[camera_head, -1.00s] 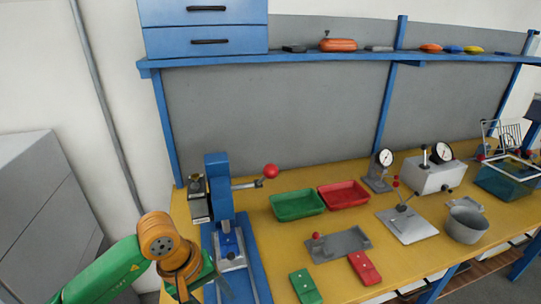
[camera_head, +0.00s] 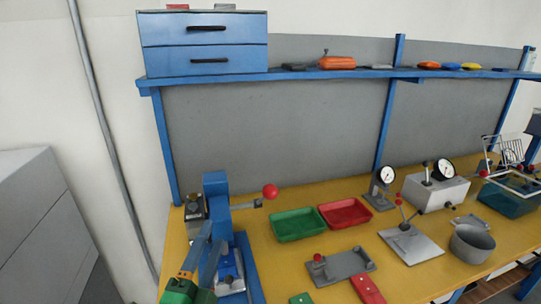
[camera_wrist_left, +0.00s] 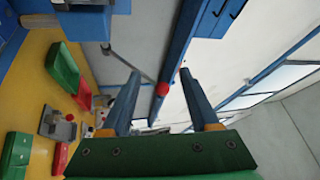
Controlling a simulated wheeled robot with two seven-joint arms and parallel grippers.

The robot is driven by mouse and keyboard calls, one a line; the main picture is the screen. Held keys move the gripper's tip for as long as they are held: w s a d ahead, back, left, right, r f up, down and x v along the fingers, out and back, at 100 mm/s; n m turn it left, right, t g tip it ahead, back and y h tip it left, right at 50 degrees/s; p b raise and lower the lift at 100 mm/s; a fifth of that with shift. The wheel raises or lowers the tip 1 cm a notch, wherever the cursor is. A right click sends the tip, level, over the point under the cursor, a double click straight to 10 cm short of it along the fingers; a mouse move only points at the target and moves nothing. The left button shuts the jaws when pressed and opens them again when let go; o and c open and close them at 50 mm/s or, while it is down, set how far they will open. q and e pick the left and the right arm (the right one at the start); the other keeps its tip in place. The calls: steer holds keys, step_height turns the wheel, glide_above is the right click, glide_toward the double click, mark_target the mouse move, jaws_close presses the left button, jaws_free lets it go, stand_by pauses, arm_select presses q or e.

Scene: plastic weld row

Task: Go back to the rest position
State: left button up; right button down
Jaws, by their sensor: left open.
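My left gripper (camera_head: 210,243) is at the lower left of the head view, its blue fingers pointing up in front of the blue press (camera_head: 216,186). In the left wrist view the two fingers of my left gripper (camera_wrist_left: 160,72) stand apart with nothing held between them. The press lever's red ball (camera_head: 270,191) is to the right of the gripper. The ball (camera_wrist_left: 162,89) shows between the fingers in the wrist view, beyond them. My right gripper is in neither view.
The yellow bench (camera_head: 285,260) holds a green tray (camera_head: 298,225), a red tray (camera_head: 345,213), a grey fixture (camera_head: 340,267) and a grey pot (camera_head: 471,244). A blue shelf (camera_head: 290,76) with drawers runs above. Red and green parts lie near the front edge.

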arm_select(q)
steer(key=s+a+f+n+g+y, duration=0.1)
steer(key=s+a+f+n+g, duration=0.1)
steer(key=f, duration=0.4)
steer(key=s+a+f+n+g+y, duration=0.2)
steer(key=s+f+n+g, duration=0.1)
steer(key=f+n, duration=0.3)
steer(key=s+a+f+n+g+y, duration=0.2)
steer(key=a+f+n+g, duration=0.1)
steer(key=f, duration=0.3)
steer(key=shift+s+f+n+g, duration=0.4)
steer(key=shift+g, duration=0.3)
steer(key=s+d+f+n+g+h, duration=0.1)
steer(key=s+f+n+g, duration=0.1)
steer(key=s+f+g, duration=0.35)
steer(key=s+f+n+g, duration=0.2)
steer(key=s+f+n, duration=0.1)
steer(key=s, duration=0.6)
step_height(320, 180, down, 18)
steer(key=s+g, duration=0.1)
steer(key=s, duration=0.1)
steer(key=s+a+f+m+g, duration=0.1)
steer(key=s+a+f, duration=0.1)
steer(key=s+f, duration=0.6)
steer(key=s, duration=0.3)
steer(key=shift+s+f, duration=0.3)
steer(key=shift+f, duration=0.1)
